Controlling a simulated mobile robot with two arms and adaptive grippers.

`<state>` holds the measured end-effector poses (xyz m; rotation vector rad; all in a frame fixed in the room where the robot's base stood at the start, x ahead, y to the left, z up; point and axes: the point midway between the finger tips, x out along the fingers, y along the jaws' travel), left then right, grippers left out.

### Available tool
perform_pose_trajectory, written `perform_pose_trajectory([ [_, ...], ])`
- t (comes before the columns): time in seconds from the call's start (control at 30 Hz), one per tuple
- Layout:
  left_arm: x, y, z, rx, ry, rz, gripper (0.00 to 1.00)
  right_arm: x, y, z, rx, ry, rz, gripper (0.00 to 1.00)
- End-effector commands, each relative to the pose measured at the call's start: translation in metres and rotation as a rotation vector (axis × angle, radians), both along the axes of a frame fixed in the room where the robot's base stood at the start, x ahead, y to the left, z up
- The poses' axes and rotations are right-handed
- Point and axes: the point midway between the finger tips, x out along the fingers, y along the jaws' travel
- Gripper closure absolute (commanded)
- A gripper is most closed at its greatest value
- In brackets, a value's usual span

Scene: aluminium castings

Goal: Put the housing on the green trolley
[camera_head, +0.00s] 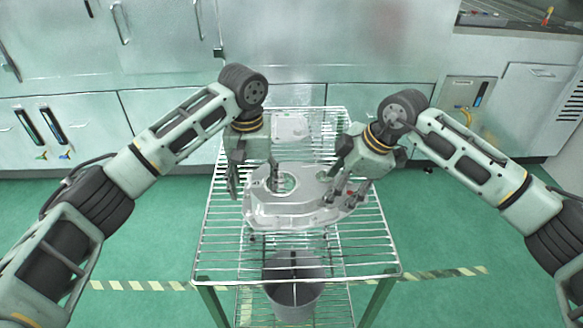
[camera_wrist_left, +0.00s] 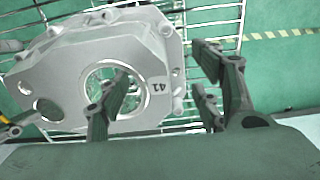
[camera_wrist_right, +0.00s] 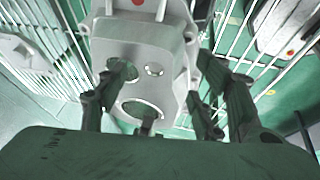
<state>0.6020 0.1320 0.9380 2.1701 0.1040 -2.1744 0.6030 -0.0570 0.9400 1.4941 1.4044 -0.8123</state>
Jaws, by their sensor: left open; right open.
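The housing (camera_head: 290,207), a wide silver-grey casting with a round hole, lies over the top wire shelf of the green-legged trolley (camera_head: 215,255). My left gripper (camera_head: 252,185) is open at its left side. In the right wrist view, a grey casting with holes, apparently the housing (camera_wrist_right: 150,50), lies between the fingers of the right gripper (camera_wrist_right: 160,80). Contact cannot be told.
A smaller light casting (camera_head: 291,125) lies at the back of the top shelf. A grey bucket (camera_head: 293,290) stands below the shelf. Steel cabinets (camera_head: 300,60) line the back. The green floor (camera_head: 440,220) is clear on both sides, with a striped tape line (camera_head: 450,273).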

Motion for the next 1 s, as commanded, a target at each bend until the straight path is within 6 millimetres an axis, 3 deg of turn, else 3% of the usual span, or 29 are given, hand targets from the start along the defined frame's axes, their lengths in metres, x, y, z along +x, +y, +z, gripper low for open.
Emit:
perform_pose_trajectory([
  [0.2,0.001,-0.002,0.05,-0.003,-0.002,-0.003,0.41,0.0,0.0,0.0,0.0,0.001,0.0,0.39],
  [0.4,0.001,-0.001,0.082,0.0,-0.001,-0.003,0.41,0.0,0.0,0.0,0.0,0.001,0.0,0.39],
  [0.67,0.0,-0.001,0.093,-0.001,0.003,-0.004,0.41,-0.001,-0.004,0.01,0.0,-0.002,-0.001,0.39],
  [1.0,0.0,-0.001,0.093,-0.001,0.002,-0.003,0.41,-0.01,-0.032,0.073,-0.001,-0.004,-0.002,0.39],
])
